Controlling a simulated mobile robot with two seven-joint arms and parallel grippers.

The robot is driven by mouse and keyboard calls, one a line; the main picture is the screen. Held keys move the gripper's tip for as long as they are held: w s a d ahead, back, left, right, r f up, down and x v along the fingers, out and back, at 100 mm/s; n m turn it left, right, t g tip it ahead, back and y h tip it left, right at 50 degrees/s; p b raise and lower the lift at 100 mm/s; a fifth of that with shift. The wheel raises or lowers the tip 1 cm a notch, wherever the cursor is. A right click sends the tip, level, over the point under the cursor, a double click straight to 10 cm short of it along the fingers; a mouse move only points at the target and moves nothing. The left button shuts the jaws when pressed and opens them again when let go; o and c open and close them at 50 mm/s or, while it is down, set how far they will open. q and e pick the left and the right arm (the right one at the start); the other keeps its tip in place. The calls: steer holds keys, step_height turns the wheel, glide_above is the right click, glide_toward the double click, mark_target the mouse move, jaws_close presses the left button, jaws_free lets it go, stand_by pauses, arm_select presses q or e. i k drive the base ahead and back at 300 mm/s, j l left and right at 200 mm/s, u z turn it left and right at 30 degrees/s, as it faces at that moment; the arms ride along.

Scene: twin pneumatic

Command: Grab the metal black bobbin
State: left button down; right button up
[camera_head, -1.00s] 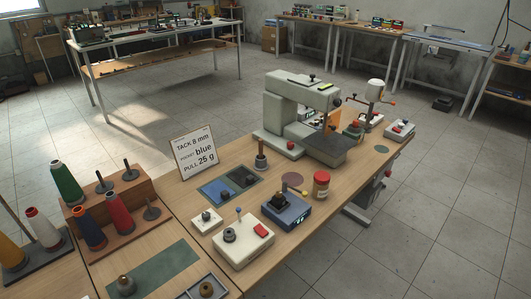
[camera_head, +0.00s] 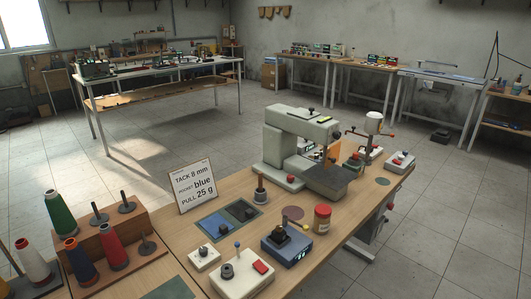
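No gripper of mine shows in this view. I cannot tell for certain which thing is the metal black bobbin. A small dark round piece (camera_head: 223,229) lies on the blue part of a two-part mat (camera_head: 205,222), and another dark piece (camera_head: 250,212) lies on its dark part. Both are too small to identify. The mat lies on the wooden bench behind a small white box (camera_head: 204,257). A blue device (camera_head: 286,248) with a black top and a white unit (camera_head: 242,275) with a red button stand nearby.
A sewing machine (camera_head: 300,150) stands at the bench's back, with a red-lidded jar (camera_head: 322,218) in front. A sign (camera_head: 192,185) reads "TACK 8 mm, POCKET blue, PULL 25 g". Thread cones, including a green one (camera_head: 58,213), stand at left. Open floor (camera_head: 440,240) lies right of the bench.

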mark_target(227, 274)
steer(key=i+l+u, duration=0.15)
steer(key=u, duration=0.35)
steer(key=i+l+u, duration=0.15)
steer(key=l+u, duration=0.15)
steer(key=u, duration=0.15)
steer(key=i+l+u, duration=0.1)
steer(key=l+u, duration=0.2)
steer(key=u, duration=0.2)
